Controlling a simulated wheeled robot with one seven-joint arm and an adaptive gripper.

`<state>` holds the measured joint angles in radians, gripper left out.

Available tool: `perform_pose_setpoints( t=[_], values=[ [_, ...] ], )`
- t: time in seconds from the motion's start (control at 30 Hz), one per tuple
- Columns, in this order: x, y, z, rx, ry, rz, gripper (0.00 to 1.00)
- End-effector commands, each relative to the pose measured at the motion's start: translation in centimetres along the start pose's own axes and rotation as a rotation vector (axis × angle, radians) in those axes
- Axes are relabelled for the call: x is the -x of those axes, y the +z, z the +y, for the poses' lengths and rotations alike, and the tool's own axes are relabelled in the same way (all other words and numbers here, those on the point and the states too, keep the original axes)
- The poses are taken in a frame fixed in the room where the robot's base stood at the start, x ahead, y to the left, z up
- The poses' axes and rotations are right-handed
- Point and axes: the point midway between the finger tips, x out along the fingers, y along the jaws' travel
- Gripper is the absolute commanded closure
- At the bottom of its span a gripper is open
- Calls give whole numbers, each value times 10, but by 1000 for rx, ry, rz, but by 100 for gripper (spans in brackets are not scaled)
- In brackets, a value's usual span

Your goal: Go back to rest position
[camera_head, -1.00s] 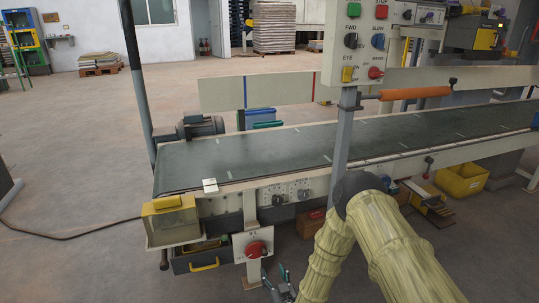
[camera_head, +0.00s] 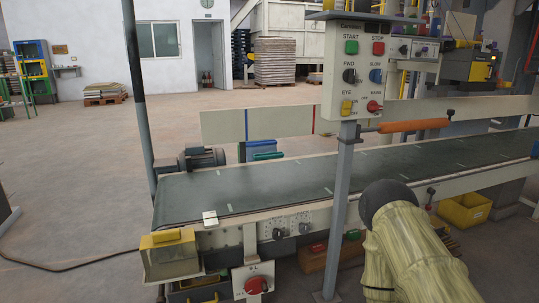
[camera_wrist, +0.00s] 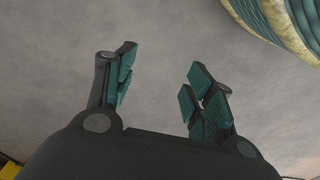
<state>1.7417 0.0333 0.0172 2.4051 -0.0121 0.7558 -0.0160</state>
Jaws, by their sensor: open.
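My gripper (camera_wrist: 160,92) shows in the wrist view with its two teal-padded fingers spread apart and nothing between them. Behind the fingers is only plain grey floor. In the head view my gripper is not visible; only my arm in its pale yellow sleeve shows at the lower right, in front of the conveyor's near side. The conveyor (camera_head: 262,190) with its dark green belt runs from the left to the right.
A control panel (camera_head: 356,75) with coloured buttons and knobs stands on a grey post (camera_head: 342,200) close to my arm. A red rotary switch (camera_head: 256,285) sits low on the conveyor's front. A yellow bin (camera_head: 464,210) is at right. Open floor lies left.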

Motion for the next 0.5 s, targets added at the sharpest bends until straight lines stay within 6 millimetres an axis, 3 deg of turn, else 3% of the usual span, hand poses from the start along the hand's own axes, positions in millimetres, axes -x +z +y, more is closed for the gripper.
perform_pose_setpoints(
  t=[0.13, 0.5],
  values=[
    [21, 40, 13, -39, 26, -107, 46],
    [77, 29, 10, -34, 23, -94, 46]
  ],
)
